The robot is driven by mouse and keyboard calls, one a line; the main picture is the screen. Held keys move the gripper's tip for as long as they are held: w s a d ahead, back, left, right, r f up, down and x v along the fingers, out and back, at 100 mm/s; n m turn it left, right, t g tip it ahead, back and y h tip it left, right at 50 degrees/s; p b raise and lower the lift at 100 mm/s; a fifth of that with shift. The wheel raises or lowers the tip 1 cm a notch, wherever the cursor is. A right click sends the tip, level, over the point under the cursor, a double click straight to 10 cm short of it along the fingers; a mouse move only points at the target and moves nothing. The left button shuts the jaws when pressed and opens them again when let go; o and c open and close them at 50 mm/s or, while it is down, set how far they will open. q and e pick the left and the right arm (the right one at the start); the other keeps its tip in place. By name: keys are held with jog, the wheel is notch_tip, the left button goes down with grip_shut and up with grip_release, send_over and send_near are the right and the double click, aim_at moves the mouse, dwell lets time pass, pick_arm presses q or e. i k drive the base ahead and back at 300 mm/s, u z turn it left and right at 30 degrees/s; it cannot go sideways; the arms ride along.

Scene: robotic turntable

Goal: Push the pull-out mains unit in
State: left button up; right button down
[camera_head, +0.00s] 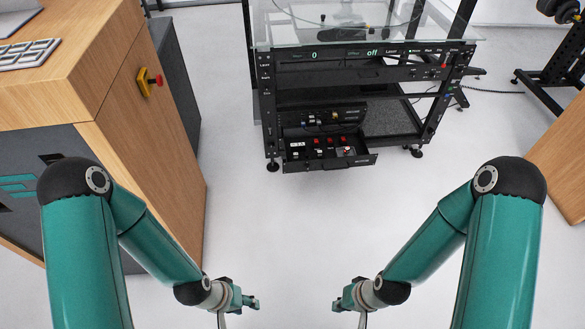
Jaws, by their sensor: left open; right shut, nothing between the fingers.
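The pull-out mains unit (330,162) is a black drawer low in the black rack. It stands out from the rack's front, and red switches and other small parts show inside it. The rack (350,72) stands ahead of me with a glass top and a lit display panel. My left gripper (252,302) is open and empty at the lower middle of the view, well short of the drawer. My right gripper (338,304) is shut and empty to its right, also apart from the drawer.
A wooden surface (562,155) is at the right edge. The pale floor (290,225) between my arms and the rack is clear.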

aim_at(296, 139)
jog(key=u, duration=0.1)
jog(key=i, duration=1)
jog(key=z, duration=0.1)
